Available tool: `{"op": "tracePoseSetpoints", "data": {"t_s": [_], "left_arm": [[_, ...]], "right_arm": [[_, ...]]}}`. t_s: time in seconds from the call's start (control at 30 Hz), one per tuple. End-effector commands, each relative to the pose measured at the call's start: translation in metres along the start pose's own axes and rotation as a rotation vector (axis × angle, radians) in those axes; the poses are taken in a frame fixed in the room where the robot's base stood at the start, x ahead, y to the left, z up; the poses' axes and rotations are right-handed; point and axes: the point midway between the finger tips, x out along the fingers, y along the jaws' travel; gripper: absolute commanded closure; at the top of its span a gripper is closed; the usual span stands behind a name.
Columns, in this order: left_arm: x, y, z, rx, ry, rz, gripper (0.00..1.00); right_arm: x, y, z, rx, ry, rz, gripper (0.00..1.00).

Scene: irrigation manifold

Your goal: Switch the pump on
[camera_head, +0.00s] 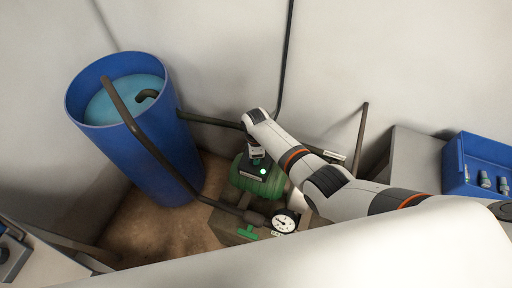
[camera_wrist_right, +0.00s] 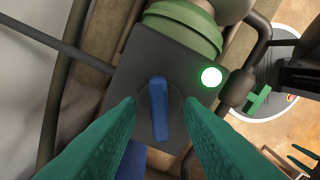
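The green pump (camera_head: 258,180) stands on the floor beside the blue barrel, with a dark switch box on top. In the right wrist view the dark switch box (camera_wrist_right: 128,82) carries a blue knob (camera_wrist_right: 158,108), its bar nearly upright in the picture. A round lamp (camera_wrist_right: 211,77) on the box is lit, and it also glows in the head view (camera_head: 263,171). My right gripper (camera_wrist_right: 160,104) is over the box, its green fingers apart on either side of the knob with gaps visible. In the head view the right hand hides part of the pump's top. My left gripper is out of view.
A blue barrel (camera_head: 165,170) of water stands left, with dark pipes running to the pump. A pressure gauge (camera_head: 284,222) and a green valve handle (camera_head: 247,231) sit in front of the pump. A blue bin (camera_head: 466,150) with small parts is at the right.

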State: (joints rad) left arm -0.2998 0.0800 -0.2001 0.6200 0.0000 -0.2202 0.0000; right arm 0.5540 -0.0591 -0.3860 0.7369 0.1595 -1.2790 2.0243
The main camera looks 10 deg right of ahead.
Motion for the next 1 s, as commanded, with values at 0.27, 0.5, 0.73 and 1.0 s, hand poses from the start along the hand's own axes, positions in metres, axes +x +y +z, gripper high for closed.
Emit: {"op": "tracePoseSetpoints", "data": {"t_s": [0.27,0.5,0.73,1.0], "left_arm": [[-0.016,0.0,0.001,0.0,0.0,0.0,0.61],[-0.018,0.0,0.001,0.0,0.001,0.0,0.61],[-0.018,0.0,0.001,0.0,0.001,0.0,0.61],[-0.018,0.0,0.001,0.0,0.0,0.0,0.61]], "right_arm": [[-0.054,0.001,0.0,0.001,0.002,0.004,0.66],[-0.097,0.0,0.0,0.002,0.002,0.002,0.66],[-0.114,0.0,0.001,0.002,-0.001,-0.001,0.66],[-0.115,0.0,0.001,0.002,-0.001,-0.001,0.66]]}}
